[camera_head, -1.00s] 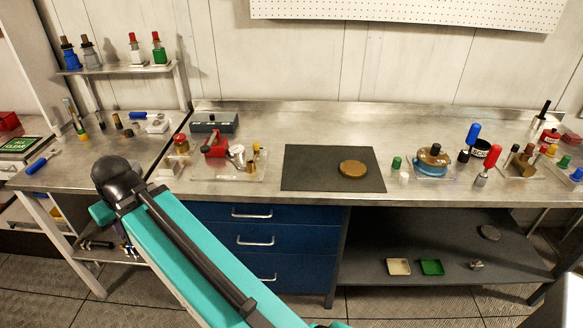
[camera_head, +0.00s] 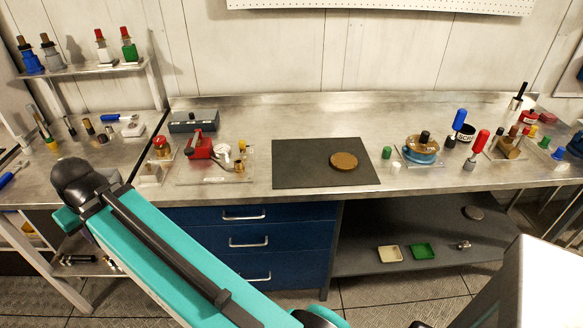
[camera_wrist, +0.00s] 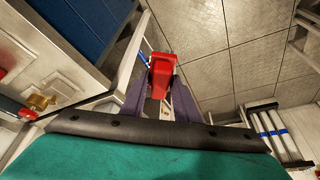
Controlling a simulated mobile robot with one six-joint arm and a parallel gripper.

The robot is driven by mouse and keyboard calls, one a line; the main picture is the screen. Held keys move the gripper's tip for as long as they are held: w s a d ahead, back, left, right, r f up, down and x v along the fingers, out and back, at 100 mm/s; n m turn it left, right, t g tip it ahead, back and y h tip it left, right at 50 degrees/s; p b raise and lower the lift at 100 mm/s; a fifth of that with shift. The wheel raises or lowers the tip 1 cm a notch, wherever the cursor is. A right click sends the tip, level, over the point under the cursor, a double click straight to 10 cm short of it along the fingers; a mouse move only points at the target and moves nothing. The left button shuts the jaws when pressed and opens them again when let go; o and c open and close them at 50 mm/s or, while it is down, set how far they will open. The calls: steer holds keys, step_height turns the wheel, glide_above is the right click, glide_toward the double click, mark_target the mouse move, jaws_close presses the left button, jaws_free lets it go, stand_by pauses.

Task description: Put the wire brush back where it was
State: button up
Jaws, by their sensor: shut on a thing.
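My gripper (camera_wrist: 160,92) shows in the wrist view, its two dark purple fingers closed around a red-bodied tool. I take this tool to be the wire brush (camera_wrist: 162,72); its red end points away from the wrist. No bristles can be made out, and its near part is partly hidden between the fingers. The gripper is over the floor in front of the bench, with the blue drawers at the upper left of that view. In the head view my teal arm crosses the lower left, and neither the gripper nor the held tool can be seen.
The steel bench (camera_head: 300,115) carries a dark mat (camera_head: 300,175) with a brown disc (camera_head: 343,161). A red vise-like item (camera_head: 200,145) is left of it. A blue-handled tool (camera_head: 459,120) and a red-handled tool (camera_head: 482,137) stand at right. A shelf (camera_head: 95,68) holds several bottles.

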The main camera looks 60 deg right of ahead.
steer(key=s+d+b, duration=0.1)
steer(key=s+d, duration=0.3)
steer(key=d, duration=1)
steer(key=s+d, duration=0.5)
steer(key=d, duration=0.8)
steer(key=s+d+n+y+b, duration=0.1)
steer(key=s+d+n, duration=0.1)
steer(key=s+d, duration=1.7)
steer(key=s, duration=0.3)
steer(key=shift+s+r+n, duration=0.15)
steer(key=shift+s+n, duration=0.1)
steer(key=shift+n, duration=0.05)
steer(key=w+d+p, duration=0.1)
steer(key=w+d, duration=0.2)
steer(key=d, duration=0.1)
steer(key=w+d+f+p, duration=0.1)
steer(key=w+d, duration=0.2)
steer(key=d, duration=0.1)
steer(key=w+d+p, duration=0.1)
steer(key=w+d, duration=0.2)
steer(key=d, duration=0.2)
steer(key=shift+f+p, duration=0.2)
steer(key=shift+p, duration=0.1)
steer(key=shift+d, duration=0.1)
steer(key=shift+f, duration=0.2)
